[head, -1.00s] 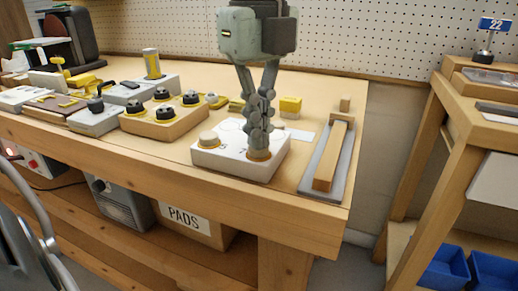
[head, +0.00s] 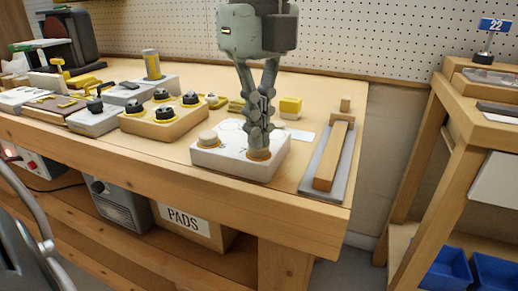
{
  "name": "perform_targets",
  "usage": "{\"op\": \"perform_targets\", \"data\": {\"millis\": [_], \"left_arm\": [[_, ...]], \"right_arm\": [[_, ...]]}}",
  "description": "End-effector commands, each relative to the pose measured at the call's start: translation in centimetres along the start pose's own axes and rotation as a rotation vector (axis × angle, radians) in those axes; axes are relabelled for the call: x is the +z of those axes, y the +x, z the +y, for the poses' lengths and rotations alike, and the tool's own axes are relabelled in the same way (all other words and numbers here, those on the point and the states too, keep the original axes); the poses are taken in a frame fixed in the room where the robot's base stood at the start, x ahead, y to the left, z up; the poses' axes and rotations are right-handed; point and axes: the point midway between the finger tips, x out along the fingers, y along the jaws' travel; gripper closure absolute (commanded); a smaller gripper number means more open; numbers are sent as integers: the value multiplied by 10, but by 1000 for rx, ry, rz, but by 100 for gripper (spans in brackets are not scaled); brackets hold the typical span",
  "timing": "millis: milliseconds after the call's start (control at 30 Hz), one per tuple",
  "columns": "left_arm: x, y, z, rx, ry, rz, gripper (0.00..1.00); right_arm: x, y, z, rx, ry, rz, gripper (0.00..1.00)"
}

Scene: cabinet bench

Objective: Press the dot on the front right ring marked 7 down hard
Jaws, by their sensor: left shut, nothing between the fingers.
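A white block (head: 228,166) stands near the front edge of the bench, with rings on its top. The front right ring (head: 258,155) is brownish-orange, and my left gripper (head: 259,150) stands over it, pointing straight down. The fingers are shut with nothing between them, and their tips are at or just above the ring. They hide the dot, and I cannot read the ring's number or tell whether the tips touch it. A beige knob or button (head: 208,139) sits in a yellow ring at the block's front left. My right gripper is not in view.
A wooden bar on a grey plate (head: 313,194) lies right of the block. A wooden box with black knobs (head: 164,124) is on the left. A pegboard wall (head: 350,40) rises behind the bench.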

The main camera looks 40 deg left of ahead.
Motion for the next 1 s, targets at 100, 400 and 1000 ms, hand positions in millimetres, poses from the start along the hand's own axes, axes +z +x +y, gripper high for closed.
{"op": "perform_targets", "data": {"millis": [100,400,1000], "left_arm": [[0,2,1,4,0,1,100],[0,2,1,4,0,0,100],[0,-8,1,4,0,0,100]], "right_arm": [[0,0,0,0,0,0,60],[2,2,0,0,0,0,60],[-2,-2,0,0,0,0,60]]}}
